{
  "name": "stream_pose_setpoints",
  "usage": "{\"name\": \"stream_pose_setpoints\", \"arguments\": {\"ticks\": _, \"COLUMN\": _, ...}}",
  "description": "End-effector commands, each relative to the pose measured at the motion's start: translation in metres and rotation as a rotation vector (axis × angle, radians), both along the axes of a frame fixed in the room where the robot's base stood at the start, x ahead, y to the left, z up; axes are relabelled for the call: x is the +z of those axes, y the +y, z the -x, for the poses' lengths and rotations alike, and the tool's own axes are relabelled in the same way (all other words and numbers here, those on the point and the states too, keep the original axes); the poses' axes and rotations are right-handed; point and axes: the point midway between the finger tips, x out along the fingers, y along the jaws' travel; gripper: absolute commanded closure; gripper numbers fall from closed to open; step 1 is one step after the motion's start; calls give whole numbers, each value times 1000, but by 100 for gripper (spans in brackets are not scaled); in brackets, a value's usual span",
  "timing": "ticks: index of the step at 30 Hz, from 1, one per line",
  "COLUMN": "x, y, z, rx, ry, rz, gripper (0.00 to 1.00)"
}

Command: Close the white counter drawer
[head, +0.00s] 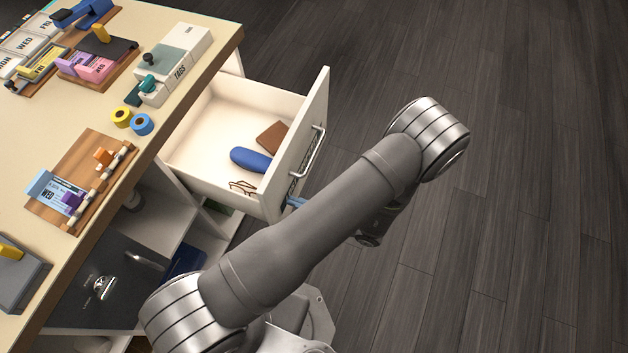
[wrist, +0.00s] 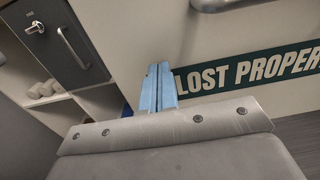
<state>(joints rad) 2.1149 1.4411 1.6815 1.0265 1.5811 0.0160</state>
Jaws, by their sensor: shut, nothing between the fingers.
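The white counter drawer (head: 243,107) stands open out of the counter in the head view. Its front panel (head: 314,110) carries a metal bar handle (head: 307,152). In the wrist view the white front (wrist: 170,30) fills the upper part, with a green "LOST PROPER…" label (wrist: 250,70) and part of the handle (wrist: 212,3). My gripper's blue fingers (wrist: 158,88) are shut together, empty, just left of the label and below the handle. In the head view my gripper (head: 296,202) shows partly beside the front's lower near corner, mostly hidden by my arm. I cannot tell whether the fingertips touch the front.
Inside the drawer lie a blue case (head: 250,160), a brown wallet (head: 271,138) and glasses (head: 243,187). The countertop (head: 205,70) holds tag boxes, tape rolls and wooden boards. A grey locked door (wrist: 58,40) and open shelves are below. Dark floor (head: 520,150) lies clear at right.

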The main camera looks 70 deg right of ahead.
Motion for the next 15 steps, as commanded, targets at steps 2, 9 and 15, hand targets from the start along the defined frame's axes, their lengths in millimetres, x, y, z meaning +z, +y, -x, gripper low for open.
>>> {"name": "stream_pose_setpoints", "arguments": {"ticks": 2, "x": 0, "y": 1, "z": -7, "rx": 2, "ry": 0, "rz": -1, "gripper": 100}}
{"name": "stream_pose_setpoints", "arguments": {"ticks": 9, "x": 0, "y": 0, "z": -12, "rx": -1, "ry": 1, "rz": -1, "gripper": 100}}
{"name": "stream_pose_setpoints", "arguments": {"ticks": 15, "x": 0, "y": 0, "z": -12, "rx": 0, "ry": 1, "rz": 0, "gripper": 100}}
